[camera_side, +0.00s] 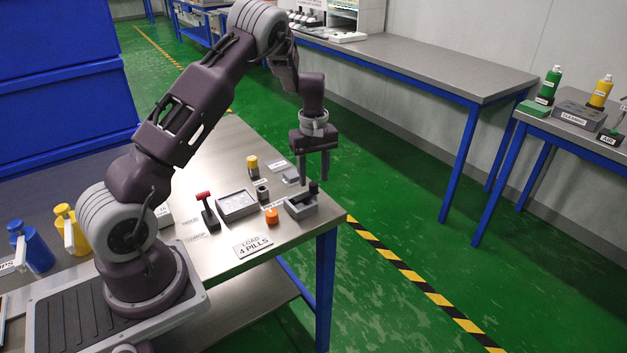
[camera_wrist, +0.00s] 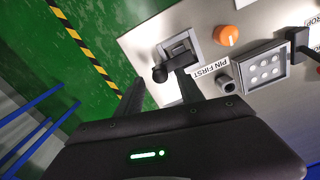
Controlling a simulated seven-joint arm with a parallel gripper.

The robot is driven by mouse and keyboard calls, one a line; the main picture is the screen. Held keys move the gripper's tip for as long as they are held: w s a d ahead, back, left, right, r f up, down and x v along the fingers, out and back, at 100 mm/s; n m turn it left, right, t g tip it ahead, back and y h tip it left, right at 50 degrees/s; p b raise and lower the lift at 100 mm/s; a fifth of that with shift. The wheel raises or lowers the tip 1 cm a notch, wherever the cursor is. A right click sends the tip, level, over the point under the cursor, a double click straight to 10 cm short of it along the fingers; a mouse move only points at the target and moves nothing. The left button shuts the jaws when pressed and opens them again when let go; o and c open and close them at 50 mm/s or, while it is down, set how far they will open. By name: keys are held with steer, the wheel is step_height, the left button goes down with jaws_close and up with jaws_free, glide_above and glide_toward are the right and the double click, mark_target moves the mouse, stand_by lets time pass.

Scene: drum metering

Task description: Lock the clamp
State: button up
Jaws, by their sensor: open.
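The clamp is most likely the small grey block (camera_side: 302,206) with a black knob (camera_side: 313,188), near the table's right corner. In the wrist view the block (camera_wrist: 176,47) shows a dark recess, and its black knob (camera_wrist: 160,73) sticks out on the near side. My gripper (camera_side: 313,181) points down above the block, fingers apart and empty. In the wrist view the knob appears between the two fingertips (camera_wrist: 158,80). I cannot tell how far above the knob the tips are. Whether the clamp is locked is unclear.
An orange knob (camera_side: 271,216), a grey cylinder (camera_side: 262,190), a tray with round wells (camera_wrist: 264,70) and a red-handled lever (camera_side: 205,207) stand close by. A "PIN FIRST" label (camera_wrist: 211,72) lies beside the cylinder. The table edge is just beyond the block.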

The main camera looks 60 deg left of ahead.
mark_target(314, 183)
step_height(314, 183, up, 5)
steer(key=shift+f, duration=0.1)
steer(key=shift+d, duration=0.1)
steer(key=s+d+r+m+t, duration=0.1)
steer(key=s+d+r+m, duration=0.25)
steer(key=d+r, duration=0.35)
steer(key=s+d+r+m+t, duration=0.1)
steer(key=s+d+r+m, duration=0.1)
steer(key=s+d+r, duration=0.55)
steer(key=s+d+r+m+t, duration=0.1)
steer(key=s+d+r+m, duration=0.1)
steer(key=s+m, duration=0.3)
steer(key=s+d+r+m+t, duration=0.2)
steer(key=s+d+m, duration=0.2)
steer(key=s, duration=0.9)
steer(key=shift+d+r+m+t, duration=0.3)
steer(key=shift+d+m, duration=0.05)
steer(key=shift+d, duration=0.4)
